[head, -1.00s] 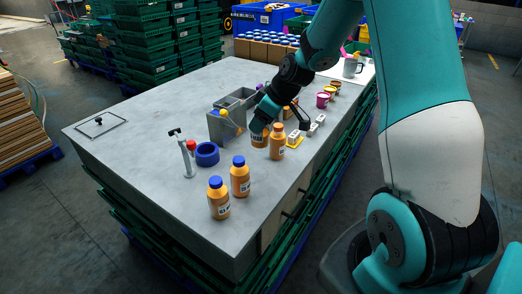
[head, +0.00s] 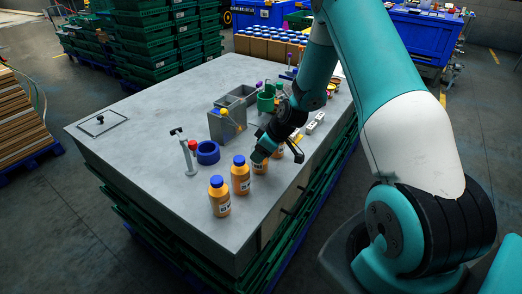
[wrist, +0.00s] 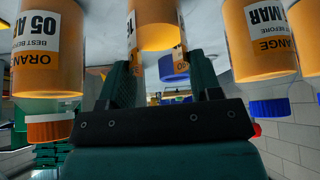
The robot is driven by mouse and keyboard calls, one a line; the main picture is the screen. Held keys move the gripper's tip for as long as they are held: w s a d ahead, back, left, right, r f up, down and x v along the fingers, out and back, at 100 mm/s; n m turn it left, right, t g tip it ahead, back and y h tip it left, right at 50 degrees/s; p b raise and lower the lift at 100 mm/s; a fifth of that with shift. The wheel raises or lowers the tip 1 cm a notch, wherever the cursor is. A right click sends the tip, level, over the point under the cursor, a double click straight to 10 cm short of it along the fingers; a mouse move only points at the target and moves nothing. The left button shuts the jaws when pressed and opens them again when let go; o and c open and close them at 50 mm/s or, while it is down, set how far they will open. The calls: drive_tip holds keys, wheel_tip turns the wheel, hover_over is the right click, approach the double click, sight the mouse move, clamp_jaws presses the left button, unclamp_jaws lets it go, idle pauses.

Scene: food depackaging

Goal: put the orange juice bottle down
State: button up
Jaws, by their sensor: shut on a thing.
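My gripper (head: 259,156) is shut on an orange juice bottle (head: 260,168), which is upright behind and right of two blue-capped orange bottles. The held bottle also shows between the fingers in the wrist view (wrist: 158,36). Its cap is hidden by the gripper, and I cannot tell if its base touches the table. The nearer blue-capped bottle (head: 219,199) and the farther one (head: 240,178) stand on the grey table (head: 150,130). Another orange bottle (head: 278,151) is partly hidden behind my gripper; in the wrist view, a bottle with an orange cap (wrist: 50,60) is at left.
A blue tape ring (head: 208,153) and a post with a red knob (head: 188,152) stand left of the bottles. A grey bin (head: 226,122) is behind. White and grey blocks (head: 316,122) lie at right.

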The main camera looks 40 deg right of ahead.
drive_tip(key=o, duration=1.1)
drive_tip(key=b+v, duration=0.2)
drive_tip(key=v, duration=1)
drive_tip(key=s+a+r+g+y, duration=0.1)
drive_tip(key=s+a+r, duration=0.25)
drive_tip(key=a, duration=0.55)
drive_tip(key=s+a+r+g+y, duration=0.1)
drive_tip(key=s+a+r, duration=0.2)
drive_tip(key=a+r, duration=0.35)
drive_tip(key=s+a+r+g, duration=0.1)
drive_tip(key=s+a, duration=0.3)
drive_tip(key=s, duration=0.1)
drive_tip(key=s+a+g, duration=0.1)
drive_tip(key=s+a, duration=0.2)
drive_tip(key=s, duration=0.3)
drive_tip(key=s+a+r+g+b, duration=0.1)
drive_tip(key=s+a, duration=0.3)
drive_tip(key=s, duration=0.1)
drive_tip(key=shift+s+a+r+n+h, duration=0.25)
drive_tip(key=shift+a+r+n+h, duration=0.1)
drive_tip(key=shift+n+h, duration=0.05)
